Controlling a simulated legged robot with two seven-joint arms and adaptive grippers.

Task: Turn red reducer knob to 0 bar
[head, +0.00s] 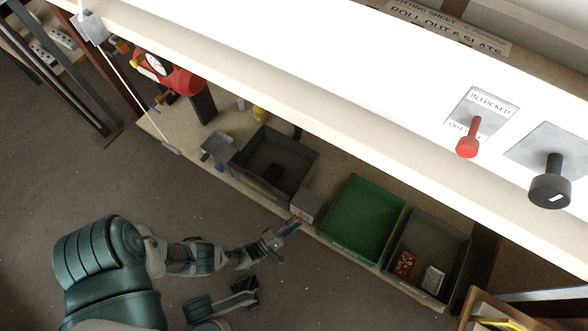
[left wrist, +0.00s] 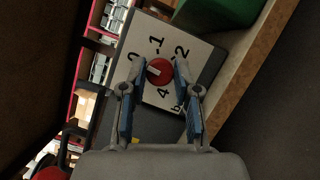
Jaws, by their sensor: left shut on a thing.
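The red reducer knob (left wrist: 160,72) sits on a white dial plate (left wrist: 196,57) marked 0, 1, 2 and 4. A pale mark shows on the knob's face, but its exact reading is hard to tell. My left gripper (left wrist: 160,66) is shut on the knob, with a finger on either side. In the head view my left gripper (head: 291,228) reaches the front of a small grey box (head: 306,203) at the shelf's edge. The knob is too small to make out clearly there.
A dark grey bin (head: 304,168) stands left of the box and a green tray (head: 382,190) right of it. A grey tray (head: 452,240) holds small packs. The white worktop (head: 300,70) overhangs the shelf. Open floor lies in front.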

